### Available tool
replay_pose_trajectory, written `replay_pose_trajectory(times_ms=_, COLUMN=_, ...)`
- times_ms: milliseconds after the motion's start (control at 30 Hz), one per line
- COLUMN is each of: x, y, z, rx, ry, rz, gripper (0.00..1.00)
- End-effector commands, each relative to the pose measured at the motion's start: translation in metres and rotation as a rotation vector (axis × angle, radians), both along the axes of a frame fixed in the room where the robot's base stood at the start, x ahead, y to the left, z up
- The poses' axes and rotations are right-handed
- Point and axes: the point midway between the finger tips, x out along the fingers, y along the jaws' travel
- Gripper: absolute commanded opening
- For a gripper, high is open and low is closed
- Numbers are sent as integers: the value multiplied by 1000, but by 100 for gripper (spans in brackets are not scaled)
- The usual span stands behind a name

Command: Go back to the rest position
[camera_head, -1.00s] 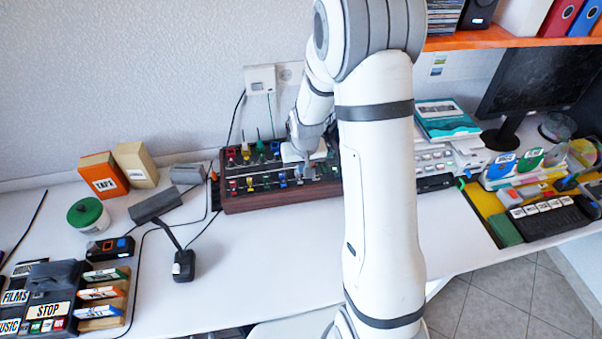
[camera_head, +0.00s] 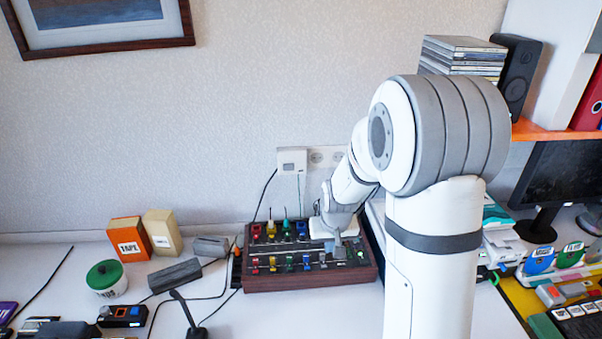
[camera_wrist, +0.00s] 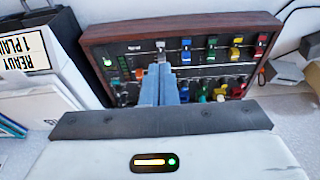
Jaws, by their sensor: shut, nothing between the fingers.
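My gripper (camera_wrist: 160,90) is shut and empty in the wrist view, its fingers together in front of the switch panel (camera_wrist: 110,35). In the head view my gripper (camera_head: 338,240) is at the right part of the same panel (camera_head: 300,286), over its face. The panel has a dark wooden frame and coloured levers in two rows. Whether the fingertips touch a lever cannot be told. My arm rises over the right half of the head view and hides part of the table.
An orange box (camera_head: 131,240), a cream box (camera_head: 162,232) and a green-lidded jar (camera_head: 106,278) stand left of the panel. A monitor (camera_head: 558,180) is at the right. A stack of cases (camera_head: 465,58) and a speaker (camera_head: 517,72) stand on the orange shelf (camera_head: 545,131).

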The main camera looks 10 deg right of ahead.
Motion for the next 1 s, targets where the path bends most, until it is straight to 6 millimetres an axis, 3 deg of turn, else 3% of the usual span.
replay_pose_trajectory(times_ms=67, x=0, y=0, z=0, rx=0, ry=0, rz=0, gripper=0)
replay_pose_trajectory(times_ms=267, x=-29, y=1, z=45, rx=-1, ry=-15, rz=5, gripper=0)
replay_pose_trajectory(times_ms=400, x=-69, y=2, z=85, rx=-2, ry=-24, rz=11, gripper=0)
replay_pose_trajectory(times_ms=600, x=-132, y=4, z=129, rx=-2, ry=-36, rz=19, gripper=0)
replay_pose_trajectory(times_ms=800, x=-190, y=5, z=151, rx=-2, ry=-42, rz=28, gripper=0)
replay_pose_trajectory(times_ms=1000, x=-219, y=6, z=157, rx=-2, ry=-43, rz=32, gripper=0)
